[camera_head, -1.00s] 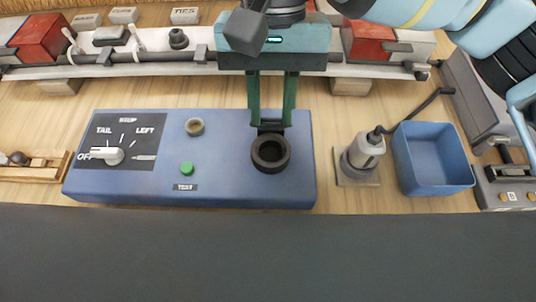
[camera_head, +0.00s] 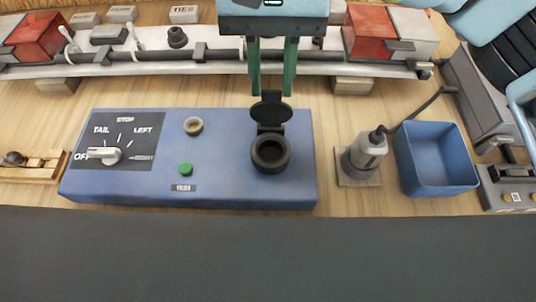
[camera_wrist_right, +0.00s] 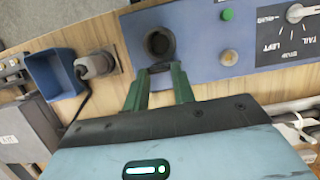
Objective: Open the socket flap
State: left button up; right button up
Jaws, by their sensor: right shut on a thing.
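The round black socket (camera_head: 270,153) sits on the right part of the blue control box (camera_head: 225,140). Its black flap (camera_head: 271,110) stands raised at the socket's far edge, and the socket's dark opening is uncovered. My right gripper (camera_head: 272,93) has its two green fingers at the flap's upper edge, shut on it. In the right wrist view the flap (camera_wrist_right: 160,68) shows between the fingertips, beside the open socket (camera_wrist_right: 159,43). My left gripper is not in view.
The box also carries a white selector knob (camera_head: 111,156), a green button (camera_head: 186,169) and a round fitting (camera_head: 193,126). A grey plug with a cable (camera_head: 369,150) and a blue bin (camera_head: 437,160) stand to the right. A long bar with red lamps runs behind.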

jog(key=shift+w, duration=0.3)
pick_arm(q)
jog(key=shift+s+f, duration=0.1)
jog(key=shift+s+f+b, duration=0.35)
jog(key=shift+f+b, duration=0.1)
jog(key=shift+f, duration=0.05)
pick_arm(e)
jog(key=w, duration=0.2)
jog(key=shift+w, duration=0.35)
jog(key=o, duration=0.7)
jog(key=shift+o, duration=0.2)
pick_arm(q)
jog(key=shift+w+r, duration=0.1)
pick_arm(e)
jog(key=shift+r, duration=0.1)
